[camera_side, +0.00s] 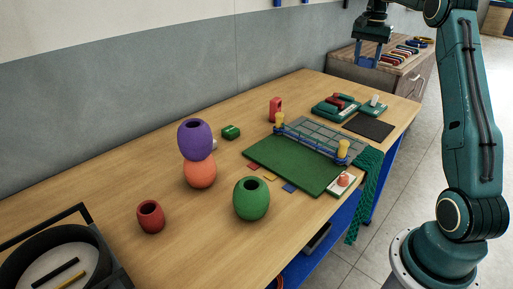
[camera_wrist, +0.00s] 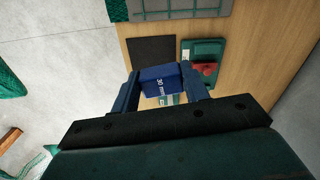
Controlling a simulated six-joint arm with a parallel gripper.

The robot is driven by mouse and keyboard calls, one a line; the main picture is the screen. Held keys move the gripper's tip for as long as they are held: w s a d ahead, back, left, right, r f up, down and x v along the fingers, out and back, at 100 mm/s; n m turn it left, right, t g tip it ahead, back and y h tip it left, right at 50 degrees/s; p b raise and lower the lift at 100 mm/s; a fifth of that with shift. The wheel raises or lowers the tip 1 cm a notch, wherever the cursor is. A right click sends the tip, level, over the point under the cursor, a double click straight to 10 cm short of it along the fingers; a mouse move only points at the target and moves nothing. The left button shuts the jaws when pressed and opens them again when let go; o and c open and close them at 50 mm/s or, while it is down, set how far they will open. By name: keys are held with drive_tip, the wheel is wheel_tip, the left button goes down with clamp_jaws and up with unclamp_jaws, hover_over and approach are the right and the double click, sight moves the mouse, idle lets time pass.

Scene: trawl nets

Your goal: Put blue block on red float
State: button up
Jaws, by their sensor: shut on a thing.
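My gripper (camera_side: 368,60) is high at the top right of the side view, above the far end of the table. In the wrist view, my gripper (camera_wrist: 161,82) is shut on the blue block (camera_wrist: 158,77), which is marked "30 mm" and sits between the two blue fingers. The block is hard to make out in the side view. The red float (camera_side: 151,218), small, dark red and barrel-shaped with a hole in its top, stands upright at the near left of the table, far from my gripper. Its top is bare.
A purple float (camera_side: 195,140) sits on an orange float (camera_side: 200,173); a green float (camera_side: 251,199) stands to their right. A round dark container (camera_side: 100,262) is at the lower left. A green mat (camera_side: 285,165) with a netting frame lies mid-table. A dark pad (camera_side: 368,127) lies at the far end.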

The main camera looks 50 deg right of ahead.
drive_tip(key=w+a+n, duration=0.3)
drive_tip(key=w+a, duration=0.4)
drive_tip(key=a, duration=0.4)
drive_tip(key=w+a+n, duration=0.2)
drive_tip(key=w+a, duration=0.5)
drive_tip(key=a, duration=0.3)
drive_tip(key=w+a+n, duration=0.3)
drive_tip(key=w+a, duration=0.4)
drive_tip(key=a, duration=0.4)
drive_tip(key=n, duration=0.8)
hover_over(149, 209)
drive_tip(key=shift+f, duration=7.4)
drive_tip(key=shift+f, duration=0.1)
drive_tip(key=shift+f, duration=1.9)
drive_tip(key=shift+f, duration=0.1)
